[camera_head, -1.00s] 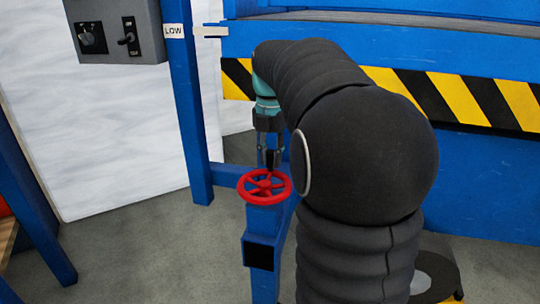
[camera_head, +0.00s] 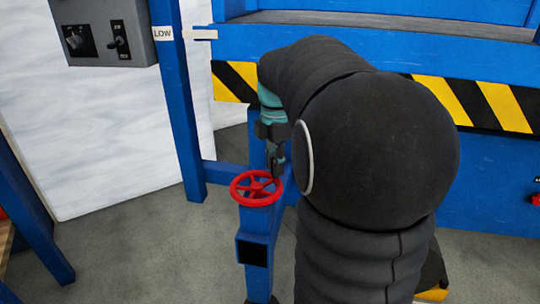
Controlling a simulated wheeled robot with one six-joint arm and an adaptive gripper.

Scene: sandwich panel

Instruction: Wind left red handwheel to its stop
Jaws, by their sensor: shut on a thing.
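The red handwheel (camera_head: 256,188) lies flat on top of a blue post in the camera view, left of my arm. It has a round rim with spokes and a hub. My gripper (camera_head: 276,174) points down at the wheel's far right rim and is shut on the rim there. My arm hides part of the view to the right of the wheel. A bit of red (camera_head: 536,199) shows at the right edge, too cut off to make out fully.
A blue post (camera_head: 254,240) carries the wheel. A blue frame with a black and yellow striped band (camera_head: 236,83) stands behind. A grey switch box (camera_head: 105,32) hangs at the upper left, beside a "LOW" label (camera_head: 162,33). Grey floor (camera_head: 150,250) is clear at left.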

